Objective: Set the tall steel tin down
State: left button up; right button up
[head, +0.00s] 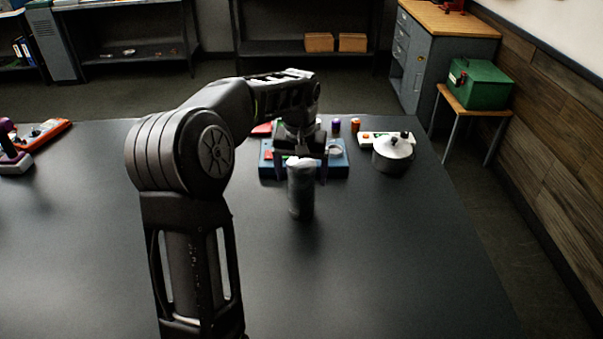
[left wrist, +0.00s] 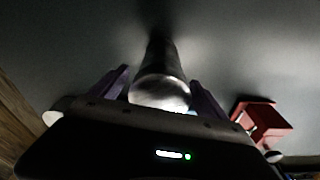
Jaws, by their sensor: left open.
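The tall steel tin (head: 300,193) is a grey cylinder with a bright top. It appears to stand upright on the dark table, near the middle. My left gripper (head: 307,172) is over its upper part, one finger on each side. In the left wrist view the tin (left wrist: 160,85) shows between the two purple-looking fingers of my left gripper (left wrist: 160,88), which are open, with gaps beside the tin. Any slight contact at the base is too dark to tell. My right gripper is not in view.
An orange device (head: 42,133) lies far left. The front and right of the table (head: 400,260) are clear.

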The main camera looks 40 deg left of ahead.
pick_arm(q)
jog(key=shift+r, duration=0.6)
jog(key=r, duration=0.5)
jog(key=s+r+b, duration=0.1)
jog(key=r, duration=0.2)
jog(key=shift+d, duration=0.3)
jog(key=shift+s+d+r+p, duration=0.15)
jog(key=shift+r+p, duration=0.3)
jog(key=shift+r, duration=0.3)
jog(key=shift+s+a+r+p, duration=0.1)
jog(key=shift+r+p, duration=0.35)
jog(key=shift+r, duration=0.3)
jog(key=shift+o, duration=0.3)
jog(key=shift+f, duration=0.1)
